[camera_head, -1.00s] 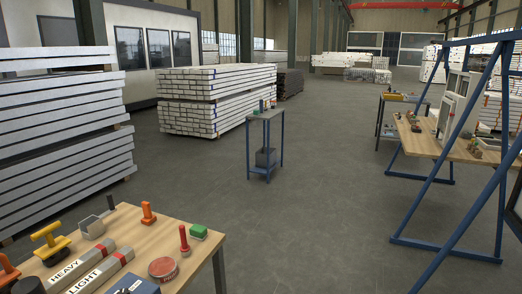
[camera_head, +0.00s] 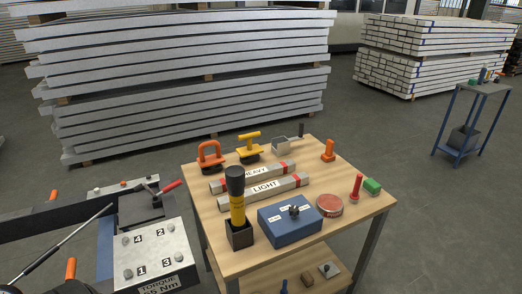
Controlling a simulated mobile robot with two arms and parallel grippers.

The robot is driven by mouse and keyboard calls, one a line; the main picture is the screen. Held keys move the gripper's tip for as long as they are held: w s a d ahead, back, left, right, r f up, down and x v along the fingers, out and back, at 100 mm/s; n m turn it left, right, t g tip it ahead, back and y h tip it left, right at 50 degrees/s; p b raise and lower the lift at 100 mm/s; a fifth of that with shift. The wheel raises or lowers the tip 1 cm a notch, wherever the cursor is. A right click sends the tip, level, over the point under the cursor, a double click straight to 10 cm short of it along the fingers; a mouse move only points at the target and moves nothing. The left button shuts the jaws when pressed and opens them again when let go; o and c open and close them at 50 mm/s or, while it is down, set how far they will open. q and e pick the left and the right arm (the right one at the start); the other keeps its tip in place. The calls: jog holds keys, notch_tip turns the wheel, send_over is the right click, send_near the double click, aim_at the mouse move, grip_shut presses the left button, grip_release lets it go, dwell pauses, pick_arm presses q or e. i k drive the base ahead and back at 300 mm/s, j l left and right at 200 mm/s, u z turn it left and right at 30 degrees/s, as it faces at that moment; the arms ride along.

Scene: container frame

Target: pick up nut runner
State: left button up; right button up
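A black and yellow tool (camera_head: 237,196), which looks like the nut runner, stands upright with its lower end in a dark square holder (camera_head: 239,234). The holder is at the front left of the wooden table (camera_head: 352,218). The tool's black top stands in front of the bar marked HEAVY and hides part of it. Neither of my grippers is in view.
A blue box (camera_head: 290,227), a bar marked LIGHT (camera_head: 262,192), a red round tin (camera_head: 329,206) and orange and yellow handled tools share the table. A fixture with numbered bolts (camera_head: 151,254) stands close at left.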

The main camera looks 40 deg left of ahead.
aim_at(236, 179)
jog(key=u, duration=1.3)
